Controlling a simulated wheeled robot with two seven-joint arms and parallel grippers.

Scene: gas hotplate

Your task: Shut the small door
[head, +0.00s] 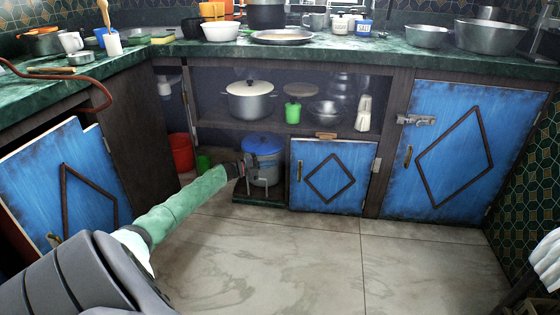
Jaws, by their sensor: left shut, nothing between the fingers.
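The small door (316,200) is blue with a dark diamond frame, low in the middle of the cabinet. Its handle (299,170) is on its left edge and a hinge (375,165) on its right. A wooden turn-piece (326,136) sits at its top edge. The door looks flush or nearly flush with the frame; I cannot tell whether it is fully closed. My left gripper (247,170) is shut and empty, left of the door and apart from it, in front of the blue-lidded pot (264,143). My right gripper is out of view.
A large blue door (420,180) with a metal bolt (416,120) stands right. Another blue door (35,180) is at left. Above the small door an open shelf holds a steel pot (250,107) and glassware. The tiled floor (300,270) is clear.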

